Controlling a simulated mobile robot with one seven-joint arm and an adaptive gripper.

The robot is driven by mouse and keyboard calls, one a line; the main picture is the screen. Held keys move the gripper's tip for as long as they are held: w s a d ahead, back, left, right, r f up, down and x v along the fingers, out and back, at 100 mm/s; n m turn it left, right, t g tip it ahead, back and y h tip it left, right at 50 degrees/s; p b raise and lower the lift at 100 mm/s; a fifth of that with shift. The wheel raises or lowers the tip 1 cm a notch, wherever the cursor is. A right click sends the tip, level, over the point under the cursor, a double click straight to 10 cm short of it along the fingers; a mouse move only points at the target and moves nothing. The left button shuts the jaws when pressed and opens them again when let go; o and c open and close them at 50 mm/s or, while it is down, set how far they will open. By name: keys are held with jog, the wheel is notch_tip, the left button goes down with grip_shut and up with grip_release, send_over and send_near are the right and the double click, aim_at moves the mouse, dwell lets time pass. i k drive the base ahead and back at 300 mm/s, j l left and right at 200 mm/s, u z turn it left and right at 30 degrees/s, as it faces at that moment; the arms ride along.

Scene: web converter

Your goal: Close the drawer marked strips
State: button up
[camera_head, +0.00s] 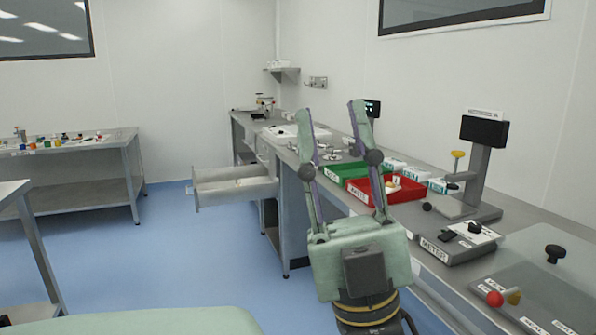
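A grey metal drawer (235,188) stands pulled out from under the bench (291,212) left of centre. It juts to the left over the blue floor. A small pale thing lies inside it. I cannot read a "strips" mark on it from here. My gripper (331,112) is in the foreground, right of the drawer, pointing up. Its two long pale green and purple fingers are spread wide with nothing between them. It is apart from the drawer.
On the bench are a green bin (346,169), a red bin (412,190), a dark-headed stand (484,131) and a meter box (458,245). Another table (88,147) with small items is at the left. The blue floor (150,240) between is clear.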

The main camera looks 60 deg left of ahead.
aim_at(216, 187)
jog(key=j+u, duration=0.15)
jog(key=u, duration=0.3)
jog(key=j+u, duration=0.1)
jog(key=u, duration=0.35)
jog(key=j+u, duration=0.15)
jog(key=u, duration=0.3)
jog(key=i+j+u, duration=0.3)
jog(key=j+u, duration=0.15)
jog(key=i+j+u, duration=0.55)
jog(key=i+j, duration=1)
jog(key=i, duration=0.3)
jog(key=i+j+z, duration=0.1)
jog(key=i, duration=0.4)
jog(key=j, duration=0.1)
